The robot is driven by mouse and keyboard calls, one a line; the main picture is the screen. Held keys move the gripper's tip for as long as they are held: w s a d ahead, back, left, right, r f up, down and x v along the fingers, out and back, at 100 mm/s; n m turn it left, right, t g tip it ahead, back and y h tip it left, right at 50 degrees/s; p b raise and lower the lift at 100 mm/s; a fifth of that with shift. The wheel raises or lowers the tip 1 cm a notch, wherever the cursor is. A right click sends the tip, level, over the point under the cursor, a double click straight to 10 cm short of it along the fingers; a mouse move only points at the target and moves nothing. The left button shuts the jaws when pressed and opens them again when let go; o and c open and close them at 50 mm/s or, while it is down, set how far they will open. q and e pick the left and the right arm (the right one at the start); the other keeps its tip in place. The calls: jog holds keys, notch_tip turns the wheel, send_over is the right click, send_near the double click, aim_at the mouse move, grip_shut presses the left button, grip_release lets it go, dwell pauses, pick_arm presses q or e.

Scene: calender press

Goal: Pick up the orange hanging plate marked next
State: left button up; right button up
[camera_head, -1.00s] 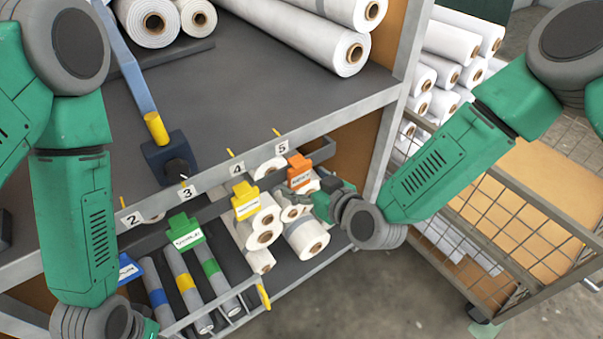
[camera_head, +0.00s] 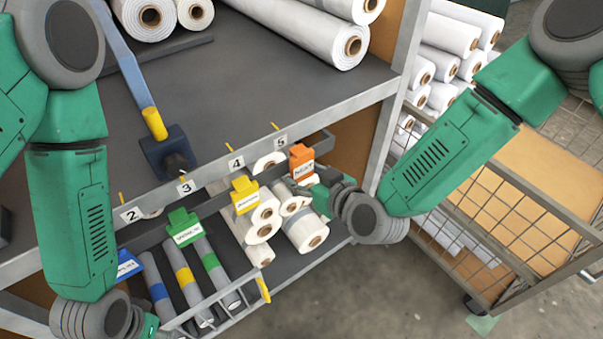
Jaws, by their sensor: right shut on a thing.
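The orange hanging plate (camera_head: 302,160) with a white label hangs at the rail below the number 5 tag, at the right end of the row of plates. My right gripper (camera_head: 308,185) comes from the right and is shut on the lower part of the orange plate; its fingertips are partly hidden behind the plate. A yellow plate (camera_head: 245,194), a green plate (camera_head: 183,226) and a blue plate (camera_head: 129,264) hang along the same rail to the left. My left gripper (camera_head: 150,326) is at the bottom left, mostly cut off by the frame edge, and its fingers cannot be made out.
White rolls (camera_head: 306,232) and grey rolls with coloured bands (camera_head: 184,279) lie on the lower shelf. A dark blue block with a handle (camera_head: 168,155) stands on the upper shelf. A wire cart (camera_head: 520,240) stands at the right, with bare floor before it.

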jog(key=v, duration=0.5)
jog(key=r+v, duration=0.1)
jog(key=v, duration=0.8)
jog(key=shift+s+r+p, duration=0.1)
jog(key=shift+r+p, duration=0.25)
jog(key=shift+p, duration=0.05)
jog(key=shift+a, duration=0.1)
jog(key=shift+a, duration=0.2)
jog(key=shift+d, duration=0.2)
